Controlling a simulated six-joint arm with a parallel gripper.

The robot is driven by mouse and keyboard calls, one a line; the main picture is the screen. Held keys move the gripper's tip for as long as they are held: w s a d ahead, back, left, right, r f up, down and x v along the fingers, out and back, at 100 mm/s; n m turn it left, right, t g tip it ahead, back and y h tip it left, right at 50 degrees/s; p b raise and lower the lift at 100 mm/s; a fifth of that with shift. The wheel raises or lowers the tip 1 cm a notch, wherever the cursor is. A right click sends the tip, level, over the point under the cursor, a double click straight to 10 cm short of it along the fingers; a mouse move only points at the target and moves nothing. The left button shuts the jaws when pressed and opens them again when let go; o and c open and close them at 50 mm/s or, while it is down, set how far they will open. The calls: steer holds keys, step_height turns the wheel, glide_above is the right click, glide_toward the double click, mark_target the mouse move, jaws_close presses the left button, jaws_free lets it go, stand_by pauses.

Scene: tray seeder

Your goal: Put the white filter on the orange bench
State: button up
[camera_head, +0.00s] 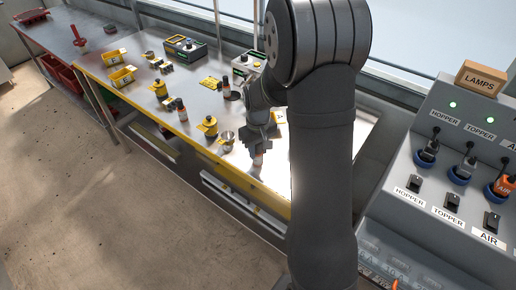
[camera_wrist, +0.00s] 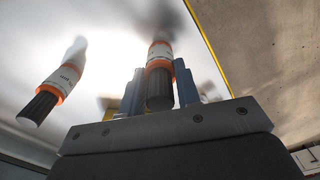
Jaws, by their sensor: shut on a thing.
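My gripper (camera_head: 258,147) is low over the bench with the yellow-orange edge (camera_head: 232,171), near its front right. In the wrist view my gripper (camera_wrist: 160,85) is shut on a white filter (camera_wrist: 159,52) with an orange band and a dark ribbed end. The held filter's lower part (camera_head: 257,160) shows below the jaws in the head view. I cannot tell whether it touches the bench top. A second, similar white and orange cylinder (camera_wrist: 64,80) stands apart to the left in the wrist view.
A funnel-like cup (camera_head: 228,137) and a yellow pot (camera_head: 209,126) stand just left of my gripper. Yellow trays (camera_head: 122,77) and instrument boxes (camera_head: 185,47) are farther back. A grey switch panel (camera_head: 455,150) stands at the right. A red-edged bench (camera_head: 55,50) is far left.

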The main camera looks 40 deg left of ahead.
steer(key=o, duration=1)
steer(key=shift+c, duration=0.2)
step_height(320, 180, up, 16)
steer(key=d, duration=0.1)
steer(key=shift+s, duration=0.2)
steer(key=shift+r, duration=0.7)
steer(key=shift+c, duration=0.5)
